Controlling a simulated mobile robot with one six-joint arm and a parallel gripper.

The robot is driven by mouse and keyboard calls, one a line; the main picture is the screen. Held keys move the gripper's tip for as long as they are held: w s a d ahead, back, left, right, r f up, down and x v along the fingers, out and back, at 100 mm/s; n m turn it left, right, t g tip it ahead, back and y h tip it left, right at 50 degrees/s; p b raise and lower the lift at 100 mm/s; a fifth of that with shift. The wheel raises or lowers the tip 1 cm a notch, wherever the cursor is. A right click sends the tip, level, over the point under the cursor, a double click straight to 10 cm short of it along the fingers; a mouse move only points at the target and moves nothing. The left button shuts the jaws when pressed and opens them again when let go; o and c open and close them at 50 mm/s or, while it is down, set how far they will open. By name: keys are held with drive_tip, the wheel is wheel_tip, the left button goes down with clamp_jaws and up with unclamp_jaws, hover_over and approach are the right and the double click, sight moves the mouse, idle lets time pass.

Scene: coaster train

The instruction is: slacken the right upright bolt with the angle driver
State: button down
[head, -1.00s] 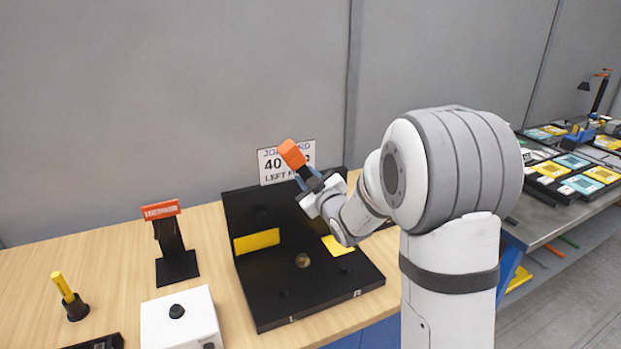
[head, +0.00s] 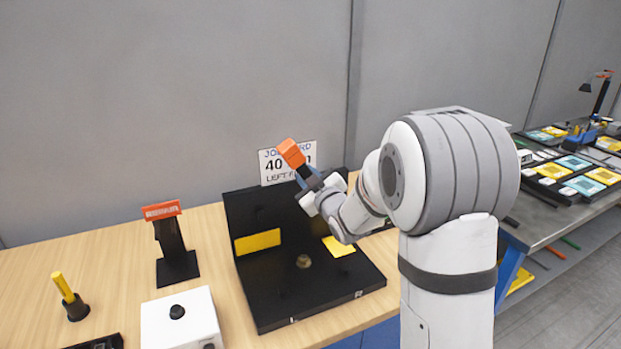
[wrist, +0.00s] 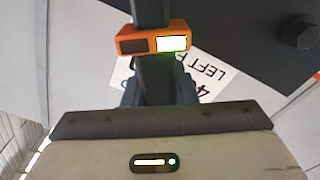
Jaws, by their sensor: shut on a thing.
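My gripper (head: 311,184) is shut on the angle driver (head: 292,153), a black tool with an orange head. The gripper holds it raised near the top right of the black fixture's upright plate (head: 259,212). In the wrist view the driver (wrist: 150,42) shows its black body and an orange collar with a lit white-green window. A dark hex bolt head (wrist: 299,34) stands on a black plate at the upper right of the wrist view, apart from the driver. My arm hides the right part of the upright in the head view.
A job card (head: 273,167) is on the wall behind. To the left stand a black stand with a red top (head: 174,250), a white box (head: 182,325) and a yellow-handled tool (head: 64,288).

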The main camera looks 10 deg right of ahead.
drive_tip(key=shift+w+a+r, duration=0.1)
drive_tip(key=shift+w+r, duration=0.1)
drive_tip(key=shift+w, duration=0.25)
idle(0.4)
drive_tip(key=shift+s+r+b, duration=0.1)
drive_tip(key=shift+r+b, duration=0.15)
drive_tip(key=shift+b, duration=1)
idle(2.1)
drive_tip(key=shift+s+f, duration=0.1)
idle(0.4)
